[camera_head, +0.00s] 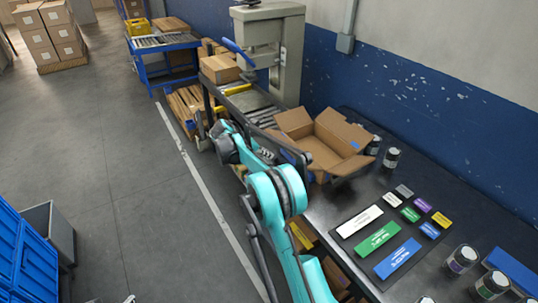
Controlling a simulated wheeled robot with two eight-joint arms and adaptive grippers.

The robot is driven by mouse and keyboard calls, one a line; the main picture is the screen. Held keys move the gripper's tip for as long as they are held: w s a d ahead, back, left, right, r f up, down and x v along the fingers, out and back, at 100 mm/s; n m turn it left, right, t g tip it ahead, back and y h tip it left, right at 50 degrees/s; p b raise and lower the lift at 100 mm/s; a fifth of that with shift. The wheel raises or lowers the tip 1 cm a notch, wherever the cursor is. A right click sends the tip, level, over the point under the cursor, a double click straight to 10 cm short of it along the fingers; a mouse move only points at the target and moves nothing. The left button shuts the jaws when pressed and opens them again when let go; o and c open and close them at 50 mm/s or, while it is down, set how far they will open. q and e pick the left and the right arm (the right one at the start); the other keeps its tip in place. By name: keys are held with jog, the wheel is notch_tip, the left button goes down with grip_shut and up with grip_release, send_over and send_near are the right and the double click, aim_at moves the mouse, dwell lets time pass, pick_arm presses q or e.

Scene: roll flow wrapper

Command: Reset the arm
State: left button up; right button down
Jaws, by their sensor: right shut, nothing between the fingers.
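My right arm reaches up the middle of the view in teal and dark grey. My right gripper (204,140) is at its far end, small and dark, beside the near side of the roller conveyor. It is shut with nothing held. My left gripper is not in view.
An open cardboard box (323,143) sits at the left end of the black table (455,210). Colored label cards (378,240) and dark jars (462,259) lie to the right. A grey machine (270,45) stands over the conveyor (255,104). Blue crates (30,265) are at lower left; the floor between is clear.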

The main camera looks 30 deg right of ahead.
jog(key=s+a+r+m+t+y, duration=0.2)
jog(key=s+a+r+m, duration=0.35)
jog(key=s, duration=0.35)
jog(key=s+a+r+m+t+y, duration=0.2)
jog(key=s+a+r+m+y, duration=0.15)
jog(key=s+a+r, duration=0.5)
jog(key=s+a+f+m+t+y, duration=0.1)
jog(key=s+a+f+m, duration=0.1)
jog(key=s, duration=0.5)
jog(key=s+a+f+m+y, duration=0.1)
jog(key=s+a+f+m, duration=0.1)
jog(key=s, duration=0.4)
jog(key=s+a+f+m+t+y, duration=0.1)
jog(key=s+a+f+m, duration=0.2)
jog(key=s+m, duration=0.2)
jog(key=s, duration=0.2)
jog(key=shift+s+f+m+t, duration=0.2)
jog(key=shift+s+m+t, duration=0.1)
jog(key=shift+s+m, duration=0.1)
